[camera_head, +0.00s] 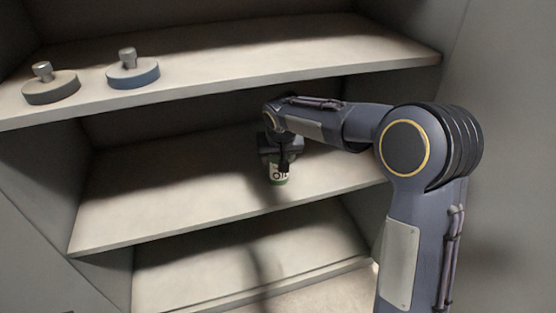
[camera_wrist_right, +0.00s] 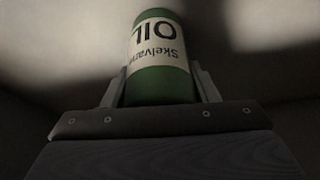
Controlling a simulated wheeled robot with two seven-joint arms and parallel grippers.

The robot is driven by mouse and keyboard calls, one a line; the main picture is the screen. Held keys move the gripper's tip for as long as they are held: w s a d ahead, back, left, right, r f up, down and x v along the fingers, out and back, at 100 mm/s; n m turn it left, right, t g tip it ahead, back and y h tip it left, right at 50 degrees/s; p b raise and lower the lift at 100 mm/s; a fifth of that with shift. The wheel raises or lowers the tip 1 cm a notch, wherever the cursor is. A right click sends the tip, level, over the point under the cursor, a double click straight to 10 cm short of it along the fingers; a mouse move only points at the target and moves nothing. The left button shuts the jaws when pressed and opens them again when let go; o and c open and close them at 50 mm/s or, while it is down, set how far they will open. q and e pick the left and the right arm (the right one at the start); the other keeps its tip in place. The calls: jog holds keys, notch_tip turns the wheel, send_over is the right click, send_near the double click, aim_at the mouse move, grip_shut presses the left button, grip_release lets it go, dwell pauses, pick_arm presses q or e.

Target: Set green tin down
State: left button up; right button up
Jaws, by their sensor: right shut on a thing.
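The green tin (camera_head: 278,174) has a pale label reading "OIL" and is at the middle shelf (camera_head: 190,195), near its front right part. My right gripper (camera_head: 279,161) reaches in from the right, above the tin, and is shut on it. In the right wrist view the green tin (camera_wrist_right: 160,60) sits between the two fingers of my right gripper (camera_wrist_right: 160,90), its label upside down. I cannot tell whether the tin's base touches the shelf. My left gripper is not in view.
A lower shelf (camera_head: 200,272) is bare. The middle shelf is clear left of the tin.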

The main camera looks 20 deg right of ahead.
jog(key=shift+r, duration=0.1)
jog(key=o, duration=1.2)
jog(key=shift+f, duration=0.2)
jog(key=shift+r, duration=0.1)
